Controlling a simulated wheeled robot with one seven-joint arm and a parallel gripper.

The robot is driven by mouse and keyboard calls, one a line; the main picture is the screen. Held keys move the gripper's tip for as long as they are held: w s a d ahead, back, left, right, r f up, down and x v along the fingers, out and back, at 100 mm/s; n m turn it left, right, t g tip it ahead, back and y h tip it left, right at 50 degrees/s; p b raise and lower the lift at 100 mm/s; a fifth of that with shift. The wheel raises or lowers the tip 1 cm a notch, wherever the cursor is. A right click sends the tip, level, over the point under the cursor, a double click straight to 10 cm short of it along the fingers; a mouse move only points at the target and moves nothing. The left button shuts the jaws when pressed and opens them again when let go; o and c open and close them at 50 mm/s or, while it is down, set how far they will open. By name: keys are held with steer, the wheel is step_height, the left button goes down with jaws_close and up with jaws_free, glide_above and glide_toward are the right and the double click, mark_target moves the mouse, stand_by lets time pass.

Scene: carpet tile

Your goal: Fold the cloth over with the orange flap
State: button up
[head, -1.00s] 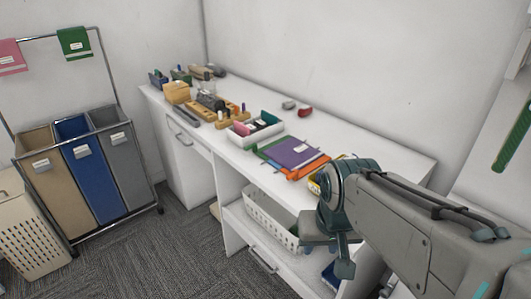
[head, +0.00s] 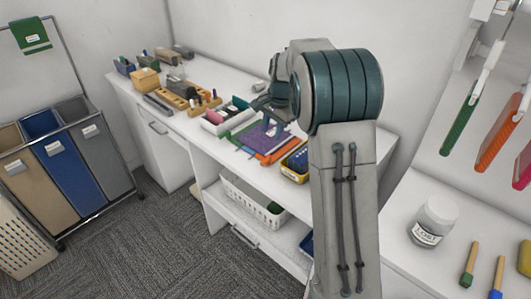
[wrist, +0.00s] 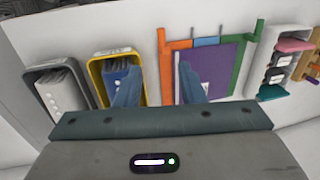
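In the wrist view my gripper (wrist: 158,84) is open and empty, one finger in front of the purple part, the other in front of the yellow bin.
A yellow bin (head: 293,168) stands beside the cloth on the orange side, with a grey bin (wrist: 47,92) beyond it. A white tray (head: 217,127) with coloured items is on the other side. Wooden holders (head: 187,101) stand farther back. A white basket (head: 251,204) sits on the shelf below.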

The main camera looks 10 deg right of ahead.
mark_target(265, 160)
steer(key=w+f+p, duration=0.1)
steer(key=f, duration=0.3)
steer(key=a+f+p, duration=0.1)
steer(key=f, duration=0.4)
steer(key=w+f+p, duration=0.1)
steer(key=f, duration=0.3)
steer(key=shift+w+a+f, duration=0.25)
steer(key=shift+w+f, duration=0.1)
jaws_close()
